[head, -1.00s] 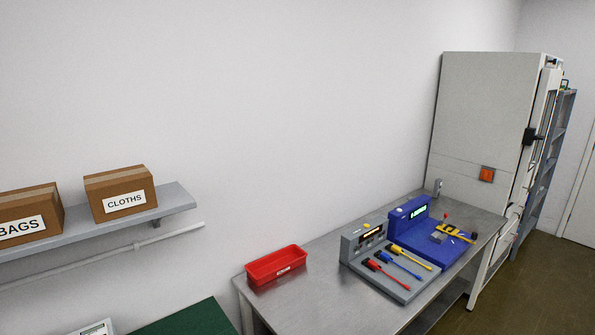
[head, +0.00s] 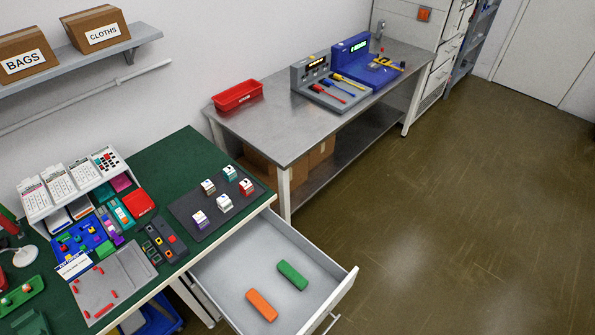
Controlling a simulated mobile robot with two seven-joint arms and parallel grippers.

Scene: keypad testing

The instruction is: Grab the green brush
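The green brush (head: 292,275) looks like a rounded green block. It lies flat inside an open grey drawer (head: 343,290) under the green-topped bench, in the head view. An orange block of similar shape (head: 261,305) lies in the same drawer, to the left of and nearer than the green one, with a gap between them. Neither of my grippers is in view.
The green bench (head: 160,155) carries keypads, trays and several small blocks on a dark mat (head: 188,206). Behind it a steel table (head: 270,120) holds a red bin (head: 238,95) and two test stations. The brown floor right of the drawer is clear.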

